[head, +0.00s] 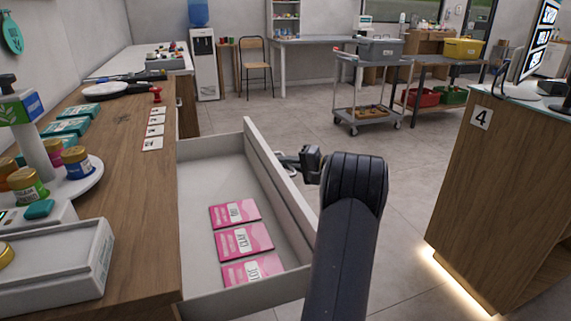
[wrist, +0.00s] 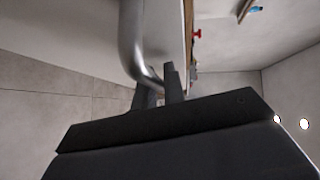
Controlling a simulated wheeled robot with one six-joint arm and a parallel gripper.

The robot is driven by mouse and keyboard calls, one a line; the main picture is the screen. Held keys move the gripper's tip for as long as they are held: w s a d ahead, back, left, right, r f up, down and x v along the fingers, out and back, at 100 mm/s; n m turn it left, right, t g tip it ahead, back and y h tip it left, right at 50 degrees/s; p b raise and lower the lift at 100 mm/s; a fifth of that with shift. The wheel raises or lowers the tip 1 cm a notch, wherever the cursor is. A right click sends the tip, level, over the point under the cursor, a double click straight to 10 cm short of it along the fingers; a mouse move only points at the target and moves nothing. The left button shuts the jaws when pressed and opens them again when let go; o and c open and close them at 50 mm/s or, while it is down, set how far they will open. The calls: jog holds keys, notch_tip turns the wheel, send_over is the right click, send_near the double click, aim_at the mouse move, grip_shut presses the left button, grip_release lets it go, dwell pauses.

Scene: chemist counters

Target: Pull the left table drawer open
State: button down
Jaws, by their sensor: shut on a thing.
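The white table drawer (head: 262,190) stands well open in the head view, out to the right of the wooden counter (head: 150,210). Several pink packets lie flat inside it. My gripper (head: 300,163) is at the outer side of the drawer front, partly hidden by it. In the wrist view my gripper (wrist: 157,88) has its dark fingers shut on the curved metal drawer handle (wrist: 130,42). The exact contact at the fingertips is partly hidden by the gripper body.
A counter marked 4 (head: 500,190) stands at the right, with open floor between it and the drawer. A grey trolley (head: 372,85) stands farther back. Jars on a white round stand (head: 75,192) and a white box (head: 55,265) are on the wooden counter.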

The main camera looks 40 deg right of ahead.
jog(key=c, duration=1.8)
grip_release()
jog(key=shift+o, duration=0.2)
jog(key=p+v, duration=0.1)
jog(key=v, duration=1)
jog(key=shift+p, duration=0.35)
jog(key=shift+w+a+f, duration=0.1)
jog(key=shift+w, duration=0.05)
jog(key=b+x, duration=0.1)
jog(key=x, duration=0.9)
jog(key=shift+b, duration=0.3)
jog(key=shift+w+a, duration=0.1)
jog(key=shift+w, duration=0.3)
jog(key=shift+a, duration=0.1)
